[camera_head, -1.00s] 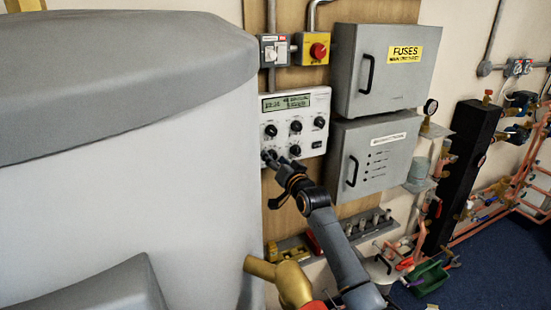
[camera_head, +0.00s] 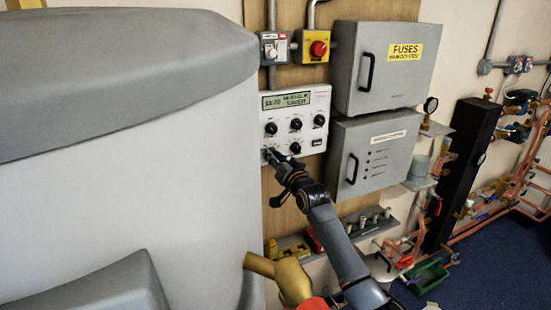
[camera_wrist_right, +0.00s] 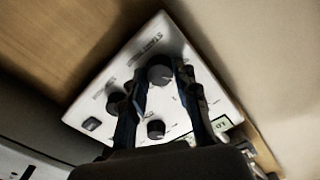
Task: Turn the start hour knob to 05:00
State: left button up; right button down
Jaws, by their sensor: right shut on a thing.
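A white control panel (camera_head: 308,133) with a green display (camera_head: 286,100) and several black knobs hangs on the wooden board. My right gripper (camera_head: 271,155) is at its lower left knob and covers most of it. In the right wrist view that knob (camera_wrist_right: 160,70) sits between the two fingertips of my right gripper (camera_wrist_right: 162,64), which is shut on it. Another knob (camera_wrist_right: 156,129) shows between the fingers, nearer the palm. My left gripper is not in view.
A large grey tank (camera_head: 130,150) stands close on the left. Grey fuse boxes with handles, the upper one (camera_head: 384,66) and the lower one (camera_head: 375,153), stick out to the right. A yellow box with a red button (camera_head: 318,47) is above the panel. A shelf of fittings (camera_head: 355,228) is below.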

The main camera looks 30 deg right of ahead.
jog(key=shift+n, duration=2.4)
jog(key=c, duration=1)
grip_release()
jog(key=s, duration=1.2)
jog(key=shift+a, duration=0.35)
jog(key=shift+f, duration=0.1)
